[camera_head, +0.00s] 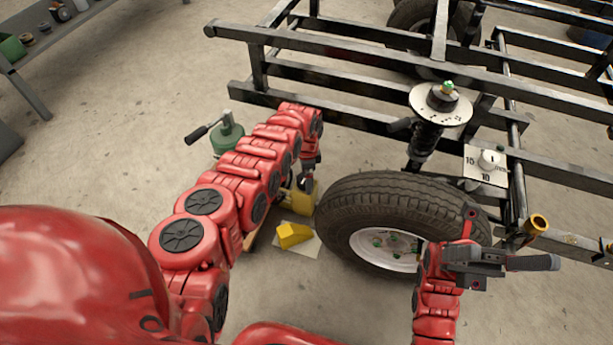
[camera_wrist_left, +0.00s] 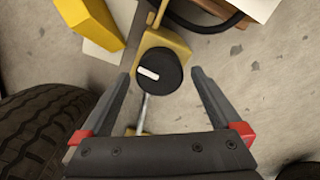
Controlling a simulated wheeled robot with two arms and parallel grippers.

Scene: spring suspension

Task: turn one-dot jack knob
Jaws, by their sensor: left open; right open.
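In the left wrist view a round black knob (camera_wrist_left: 160,73) with one white bar on its face sits on a yellow jack body (camera_wrist_left: 158,42). My left gripper (camera_wrist_left: 160,78) is open, its two fingers apart on either side of the knob with gaps to it. In the head view the yellow jack (camera_head: 301,201) stands beside the tire, partly hidden by my left arm, and my left gripper (camera_head: 307,181) is just above it. The knob is not clear there, and I cannot make out a one-dot mark. My right gripper (camera_head: 533,262) is open and empty, right of the wheel.
A tire (camera_head: 375,202) stands right of the jack. A yellow wedge block (camera_head: 294,235) lies on a white sheet in front of it. A green device with a black handle (camera_head: 227,138) is behind my left arm. A dark metal frame (camera_head: 345,78) spans the back.

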